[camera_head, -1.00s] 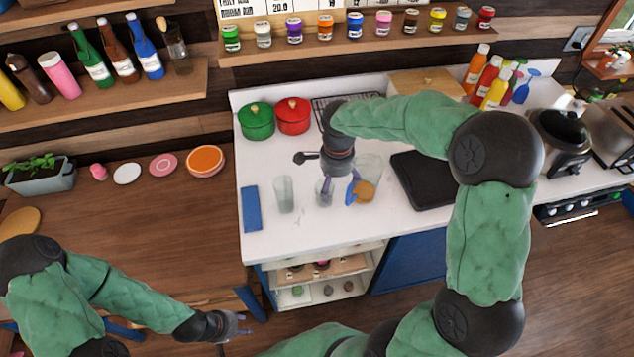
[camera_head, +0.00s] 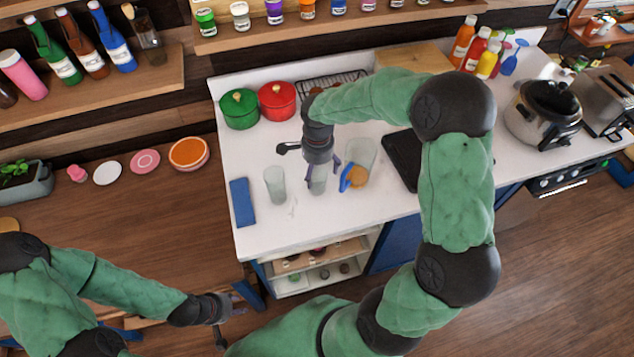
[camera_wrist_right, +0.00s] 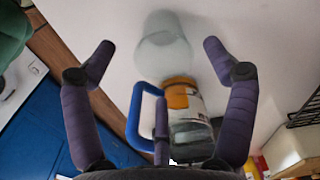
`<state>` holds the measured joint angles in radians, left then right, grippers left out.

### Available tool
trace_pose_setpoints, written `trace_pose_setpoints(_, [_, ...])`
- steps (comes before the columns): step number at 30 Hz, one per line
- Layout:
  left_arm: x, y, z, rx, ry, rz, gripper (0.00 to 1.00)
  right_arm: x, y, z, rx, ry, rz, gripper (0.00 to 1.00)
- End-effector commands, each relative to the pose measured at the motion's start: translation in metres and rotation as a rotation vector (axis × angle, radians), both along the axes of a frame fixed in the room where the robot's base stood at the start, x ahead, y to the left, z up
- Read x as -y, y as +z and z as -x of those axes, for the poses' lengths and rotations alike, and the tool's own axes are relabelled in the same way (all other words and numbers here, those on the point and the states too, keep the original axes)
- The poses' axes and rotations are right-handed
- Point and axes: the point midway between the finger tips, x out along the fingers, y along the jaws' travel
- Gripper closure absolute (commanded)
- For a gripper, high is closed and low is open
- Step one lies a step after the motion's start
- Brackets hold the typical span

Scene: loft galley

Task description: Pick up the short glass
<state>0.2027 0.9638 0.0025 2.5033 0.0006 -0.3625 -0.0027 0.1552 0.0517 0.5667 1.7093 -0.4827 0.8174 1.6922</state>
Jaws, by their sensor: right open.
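My left gripper (camera_head: 222,308) hangs low left, fingers unclear.
A blue cloth-like block (camera_head: 242,202) lies at the counter's left. Green (camera_head: 239,110) and red (camera_head: 277,101) pots and a wire rack stand behind. A black board (camera_head: 402,158) lies on the right, partly hidden by my arm. Bare counter shows around the left glass.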

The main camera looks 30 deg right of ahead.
Motion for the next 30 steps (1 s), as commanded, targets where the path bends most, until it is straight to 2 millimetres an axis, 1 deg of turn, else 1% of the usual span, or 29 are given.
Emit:
trace_pose_setpoints(9, [0.000, -0.005, 0.000, 0.000, 0.000, 0.000, 0.60, 0.000, -0.042, -0.004, -0.003, 0.001, -0.001, 0.15])
trace_pose_setpoints(12, [0.000, -0.006, 0.000, 0.000, 0.000, 0.000, 0.60, 0.001, -0.048, -0.004, -0.002, 0.001, 0.000, 0.15])
trace_pose_setpoints(17, [0.000, -0.005, 0.000, 0.000, 0.000, 0.000, 0.60, 0.001, -0.048, -0.004, -0.001, 0.000, 0.000, 0.15])
trace_pose_setpoints(18, [0.000, -0.005, 0.000, 0.000, 0.000, 0.000, 0.60, 0.001, -0.048, -0.004, -0.001, 0.001, 0.000, 0.18])
trace_pose_setpoints(20, [0.000, -0.005, 0.000, 0.000, 0.000, 0.000, 0.60, 0.001, -0.048, -0.004, -0.001, 0.001, 0.000, 0.35])
trace_pose_setpoints(21, [0.000, -0.005, 0.000, 0.000, 0.000, 0.000, 0.60, 0.001, -0.047, -0.004, -0.001, 0.001, 0.000, 0.46])
trace_pose_setpoints(23, [0.000, -0.005, 0.000, 0.000, 0.000, 0.000, 0.60, 0.001, -0.047, -0.004, -0.001, 0.001, 0.000, 0.63])
trace_pose_setpoints(24, [0.000, -0.005, 0.000, 0.000, 0.000, 0.000, 0.60, 0.001, -0.047, -0.004, -0.001, 0.001, 0.000, 0.74])
trace_pose_setpoints(25, [0.000, -0.005, 0.000, 0.000, 0.000, 0.000, 0.60, 0.001, -0.047, -0.004, -0.001, 0.001, 0.000, 0.80])
trace_pose_setpoints(30, [0.000, -0.005, 0.000, 0.000, 0.000, 0.000, 0.60, 0.001, -0.047, -0.004, 0.000, 0.000, 0.000, 0.80])
